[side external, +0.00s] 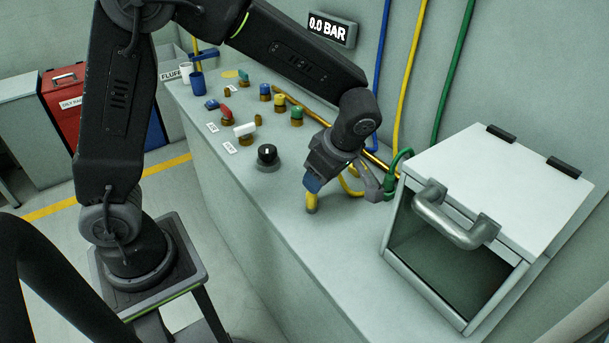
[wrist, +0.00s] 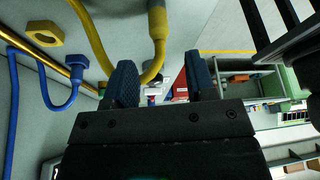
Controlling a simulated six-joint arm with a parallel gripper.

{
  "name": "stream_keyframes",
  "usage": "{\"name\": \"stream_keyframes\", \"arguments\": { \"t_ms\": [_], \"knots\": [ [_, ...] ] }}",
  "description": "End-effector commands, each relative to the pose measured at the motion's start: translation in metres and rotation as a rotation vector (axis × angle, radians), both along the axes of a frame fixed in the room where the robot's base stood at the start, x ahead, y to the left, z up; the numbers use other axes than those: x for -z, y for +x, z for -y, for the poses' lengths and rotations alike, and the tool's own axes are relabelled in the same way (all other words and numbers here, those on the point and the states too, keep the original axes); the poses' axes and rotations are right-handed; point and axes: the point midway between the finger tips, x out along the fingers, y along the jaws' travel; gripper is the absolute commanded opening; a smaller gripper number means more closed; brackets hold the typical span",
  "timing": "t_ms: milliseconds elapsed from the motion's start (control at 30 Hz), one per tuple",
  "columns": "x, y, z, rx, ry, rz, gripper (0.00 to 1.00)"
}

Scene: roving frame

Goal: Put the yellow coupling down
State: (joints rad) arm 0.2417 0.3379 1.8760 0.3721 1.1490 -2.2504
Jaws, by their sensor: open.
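The yellow coupling (side external: 311,204) stands about upright on the grey bench top, just below my gripper (side external: 313,187) in the side view. In the wrist view the yellow coupling (wrist: 157,22) is ahead of the fingertips, roughly in line with the gap between them. Its yellow hose (wrist: 95,38) loops beside it. My gripper (wrist: 160,72) has its two blue fingers apart, with nothing held between them. In the side view the near finger hides part of the coupling's top, so I cannot tell whether they touch.
A box with a raised lid handle (side external: 455,222) stands to the right. A green coupling (side external: 389,185) on a green hose is beside it. A black knob (side external: 267,155) and several coloured valves are to the left. A yellow ring (wrist: 45,33) sits by the brass rail (wrist: 75,72). The front bench top is clear.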

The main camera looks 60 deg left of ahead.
Motion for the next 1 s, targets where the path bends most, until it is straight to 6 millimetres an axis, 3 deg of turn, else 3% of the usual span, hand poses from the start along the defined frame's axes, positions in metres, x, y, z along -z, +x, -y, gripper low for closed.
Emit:
{"name": "stream_keyframes", "arguments": {
  "t_ms": [167,500,800,1000],
  "knots": [
    [-0.028,-0.013,-0.005,0.167,-0.069,-0.007,0.51],
    [-0.096,-0.079,-0.022,0.93,-0.188,0.027,0.51],
    [-0.12,-0.135,-0.027,1.574,-0.034,0.084,0.51],
    [-0.123,-0.151,-0.027,1.782,0.073,0.084,0.51]
  ]
}}
